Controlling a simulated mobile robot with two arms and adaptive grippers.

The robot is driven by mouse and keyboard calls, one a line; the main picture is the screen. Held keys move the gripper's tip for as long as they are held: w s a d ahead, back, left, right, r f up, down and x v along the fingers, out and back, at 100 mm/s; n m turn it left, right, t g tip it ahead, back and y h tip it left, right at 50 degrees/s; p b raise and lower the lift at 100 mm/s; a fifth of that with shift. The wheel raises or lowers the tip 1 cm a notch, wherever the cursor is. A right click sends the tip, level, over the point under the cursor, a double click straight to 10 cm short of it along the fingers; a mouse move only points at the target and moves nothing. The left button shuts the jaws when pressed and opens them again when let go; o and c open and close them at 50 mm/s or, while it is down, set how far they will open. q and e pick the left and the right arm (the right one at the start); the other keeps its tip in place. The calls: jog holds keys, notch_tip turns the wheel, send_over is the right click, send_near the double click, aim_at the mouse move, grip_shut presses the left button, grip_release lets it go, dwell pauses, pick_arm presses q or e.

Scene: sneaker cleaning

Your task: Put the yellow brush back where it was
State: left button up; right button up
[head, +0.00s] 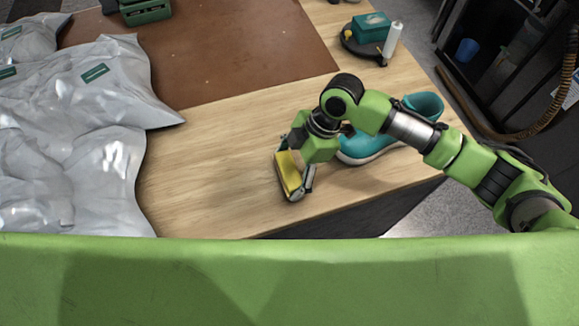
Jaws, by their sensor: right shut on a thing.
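The yellow brush (289,174) is between the fingers of my right gripper (294,178), which is shut on it. The brush is tilted and sits at or just above the wooden table (200,185); I cannot tell if it touches. My right arm comes in from the right and hides part of the brush. A teal sneaker with a pale sole (362,147) stands on the table just right of the gripper, partly hidden behind my arm. My left gripper is not in view.
A dark round tray (350,43) holds a teal box (371,27), a white bottle (392,40) and a small yellow item at the back right. Grey plastic bags (75,90) cover the left side. A brown mat (220,50) lies behind. Bare wood lies left of the brush.

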jog(key=shift+f, duration=0.2)
jog(key=o, duration=1)
